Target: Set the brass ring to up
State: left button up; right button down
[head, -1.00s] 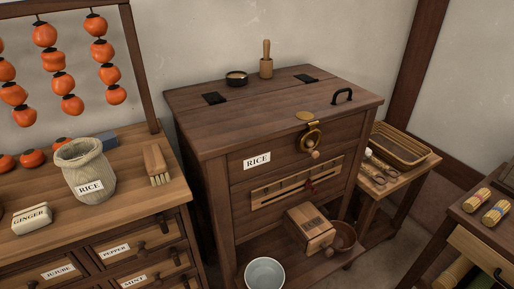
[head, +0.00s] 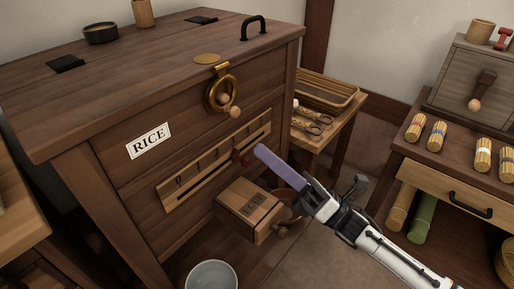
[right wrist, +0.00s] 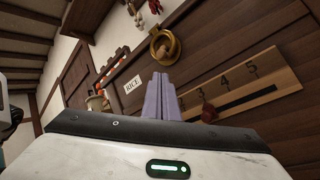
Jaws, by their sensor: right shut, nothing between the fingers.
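The brass ring (head: 211,97) hangs down from a brass hasp at the top of the front of the wooden rice chest (head: 75,165), with a round wooden knob (head: 235,112) at its lower edge. In the right wrist view the ring (right wrist: 178,47) is beyond the fingertips. My right gripper (head: 262,152) has lavender fingers, shut and empty. In the head view it shows below and right of the ring, in front of the slotted scale, apart from the ring. My left gripper does not show in the head view.
A slotted number scale (head: 172,194) with a dark red slider (head: 238,157) is below the ring. A wooden box (head: 249,206) and a pale bowl (head: 212,276) are lower down. A brass disc (head: 207,58) and black handle (head: 253,27) are on the lid.

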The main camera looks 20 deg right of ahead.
jog(key=x, duration=0.8)
jog(key=shift+p, duration=0.3)
jog(key=shift+a+r, duration=0.1)
jog(key=shift+r, duration=0.1)
